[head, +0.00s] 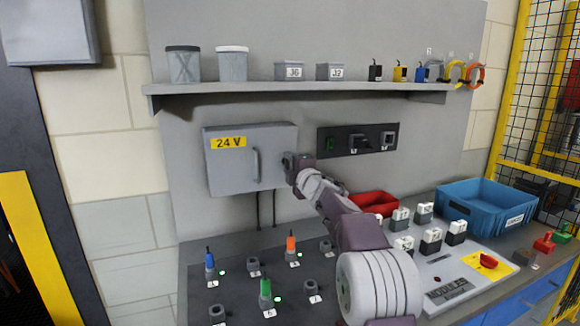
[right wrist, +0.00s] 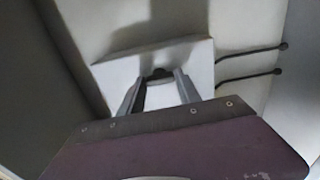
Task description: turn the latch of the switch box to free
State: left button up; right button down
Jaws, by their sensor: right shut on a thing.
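The switch box (head: 228,172) is a grey box on the back wall with a yellow "24 V" label and a vertical door handle (head: 256,164). Its door looks shut. My right gripper (head: 290,161) is at the right edge of the box, and my arm reaches up to it from the lower right. In the right wrist view its two fingers (right wrist: 159,92) are closed around a small dark part (right wrist: 158,73), which I take to be the latch. The latch is mostly hidden by the gripper in the head view, and its angle cannot be told. My left gripper is not in view.
A black switch panel (head: 340,144) is on the wall just right of my gripper. A shelf (head: 270,89) with tins and tools runs above. Below are a board with colored pegs (head: 265,290), a red bin (head: 377,202) and a blue crate (head: 470,208).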

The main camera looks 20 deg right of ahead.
jog(key=c, duration=0.8)
grip_release()
jog(key=shift+c, duration=0.2)
jog(key=shift+s+f, duration=0.1)
jog(key=shift+s, duration=0.2)
jog(key=s+b, duration=0.2)
jog(key=s, duration=0.6)
jog(key=shift+s+a, duration=0.2)
jog(key=shift+a, duration=0.05)
